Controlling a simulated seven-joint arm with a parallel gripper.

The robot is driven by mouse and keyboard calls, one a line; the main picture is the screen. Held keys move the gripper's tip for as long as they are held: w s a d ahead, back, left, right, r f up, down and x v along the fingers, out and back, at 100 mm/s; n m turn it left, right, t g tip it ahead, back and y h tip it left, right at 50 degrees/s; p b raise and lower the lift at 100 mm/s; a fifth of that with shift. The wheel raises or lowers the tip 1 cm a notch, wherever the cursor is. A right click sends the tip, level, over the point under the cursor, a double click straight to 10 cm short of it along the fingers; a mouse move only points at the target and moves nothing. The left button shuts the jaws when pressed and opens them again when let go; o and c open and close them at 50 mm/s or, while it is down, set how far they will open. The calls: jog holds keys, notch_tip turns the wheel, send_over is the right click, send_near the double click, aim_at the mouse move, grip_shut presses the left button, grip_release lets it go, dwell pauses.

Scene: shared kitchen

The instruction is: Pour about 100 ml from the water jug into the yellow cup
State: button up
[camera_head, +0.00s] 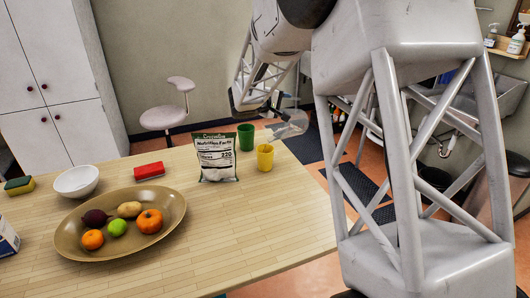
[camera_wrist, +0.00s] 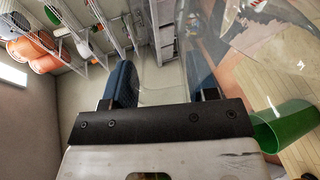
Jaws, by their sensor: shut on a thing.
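The yellow cup (camera_head: 265,158) stands upright on the table near its right edge. The water jug (camera_head: 291,123) is clear and hard to make out. It is held up near the table's far right corner, behind and right of the yellow cup. My gripper (camera_wrist: 162,80) is shut on the jug; its blue-grey fingers show in the wrist view with clear jug wall between and beyond them (camera_wrist: 225,50). The jug looks tilted in the head view, but its exact angle, mouth and water level are not clear. No stream of water shows.
A green cup (camera_head: 245,137) stands just behind the yellow cup; it is also close beside my gripper in the wrist view (camera_wrist: 284,127). A chip bag (camera_head: 217,158) stands left of the cups.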

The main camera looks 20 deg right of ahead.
jog(key=shift+w+d+f+y, duration=0.2)
jog(key=shift+d+y, duration=0.05)
jog(key=shift+d, duration=0.3)
jog(key=shift+w+d+f+y, duration=0.15)
jog(key=shift+d+y, duration=0.1)
jog(key=shift+d, duration=0.25)
jog(key=shift+w+d+f+g+y, duration=0.2)
jog(key=shift+d+f+g+y, duration=0.25)
jog(key=shift+d+y, duration=0.15)
jog(key=shift+w+d+f+y, duration=0.15)
jog(key=shift+d+y, duration=0.15)
jog(key=shift+y, duration=0.2)
jog(key=shift+w+d+g+y, duration=0.1)
jog(key=shift+d+g+y, duration=0.15)
jog(key=shift+d+y, duration=0.15)
